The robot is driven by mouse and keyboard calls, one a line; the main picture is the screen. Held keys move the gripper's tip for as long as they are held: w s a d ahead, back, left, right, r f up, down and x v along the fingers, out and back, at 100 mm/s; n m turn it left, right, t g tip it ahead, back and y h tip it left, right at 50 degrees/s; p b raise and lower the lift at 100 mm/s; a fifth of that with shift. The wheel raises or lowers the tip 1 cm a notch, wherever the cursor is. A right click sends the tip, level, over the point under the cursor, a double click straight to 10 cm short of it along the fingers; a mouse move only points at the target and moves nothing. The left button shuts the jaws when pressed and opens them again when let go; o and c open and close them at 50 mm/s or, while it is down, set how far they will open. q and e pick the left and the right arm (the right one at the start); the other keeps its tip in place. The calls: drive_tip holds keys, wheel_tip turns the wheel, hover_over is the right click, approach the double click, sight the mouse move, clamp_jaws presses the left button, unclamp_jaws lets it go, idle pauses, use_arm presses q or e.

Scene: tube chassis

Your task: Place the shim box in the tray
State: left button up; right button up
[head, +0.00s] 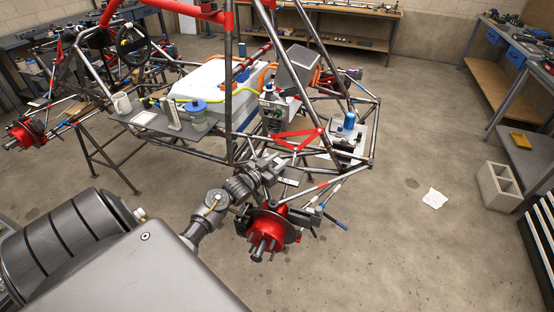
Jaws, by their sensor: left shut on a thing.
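My left arm reaches in from the lower left, and its gripper (276,170) is by the rear corner of the tube chassis, above the red wheel hub. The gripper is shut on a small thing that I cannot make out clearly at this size. I cannot pick out the shim box with certainty. A flat grey tray-like surface (150,122) on the chassis's near side carries several items. Another light flat surface (359,133) at the chassis's right end carries a blue can (349,120). I cannot tell which is the tray. My right gripper is out of view.
Chassis tubes (228,100) rise behind my left gripper, and the red hub (266,228) sits below it. A concrete block (497,187) and a white paper (435,197) lie on the floor at right. Workbenches line the walls. The floor at right is mostly clear.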

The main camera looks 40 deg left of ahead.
use_arm(q)
drive_tip(key=shift+f, duration=0.15)
drive_tip(key=shift+f, duration=0.2)
drive_tip(key=o, duration=1)
drive_tip(key=shift+r, duration=0.1)
